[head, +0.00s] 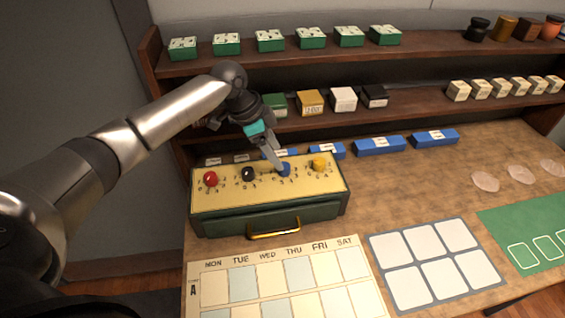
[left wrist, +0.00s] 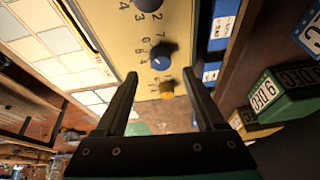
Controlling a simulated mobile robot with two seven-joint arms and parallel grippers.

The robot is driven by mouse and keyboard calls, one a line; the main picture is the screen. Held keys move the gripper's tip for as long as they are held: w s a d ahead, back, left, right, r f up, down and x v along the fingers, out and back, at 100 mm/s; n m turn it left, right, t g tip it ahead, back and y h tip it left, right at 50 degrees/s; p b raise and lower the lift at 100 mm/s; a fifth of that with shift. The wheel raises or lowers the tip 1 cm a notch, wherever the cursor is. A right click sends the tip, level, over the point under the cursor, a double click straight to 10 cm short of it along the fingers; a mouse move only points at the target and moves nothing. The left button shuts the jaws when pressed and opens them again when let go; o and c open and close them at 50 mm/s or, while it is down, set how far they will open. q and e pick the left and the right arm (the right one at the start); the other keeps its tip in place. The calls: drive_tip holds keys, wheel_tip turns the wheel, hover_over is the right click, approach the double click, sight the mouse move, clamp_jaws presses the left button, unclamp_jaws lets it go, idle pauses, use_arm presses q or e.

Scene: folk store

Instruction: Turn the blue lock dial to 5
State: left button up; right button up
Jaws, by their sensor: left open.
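A green lock box (head: 270,215) with a cream top stands on the table in the head view. Its top carries a red dial (head: 210,179), a black dial (head: 248,174), the blue dial (head: 285,170) and a yellow dial (head: 319,164), each ringed by numbers. My left gripper (head: 278,164) points down at the blue dial. In the left wrist view its fingers (left wrist: 159,76) are open and apart, with the blue dial (left wrist: 163,55) just beyond the tips, between them in the picture. A pale mark shows on the dial; I cannot tell which number it indicates. My right gripper is out of view.
Several blue boxes (head: 380,145) lie behind the lock box, below shelves (head: 420,103) of small boxes. A weekday chart (head: 310,252) and a grey card mat (head: 383,250) lie in front. The table right of the lock box is mostly clear.

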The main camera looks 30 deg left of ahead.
sight(286, 171)
use_arm(q)
drive_tip(key=x, duration=0.5)
clamp_jaws()
idle(0.6)
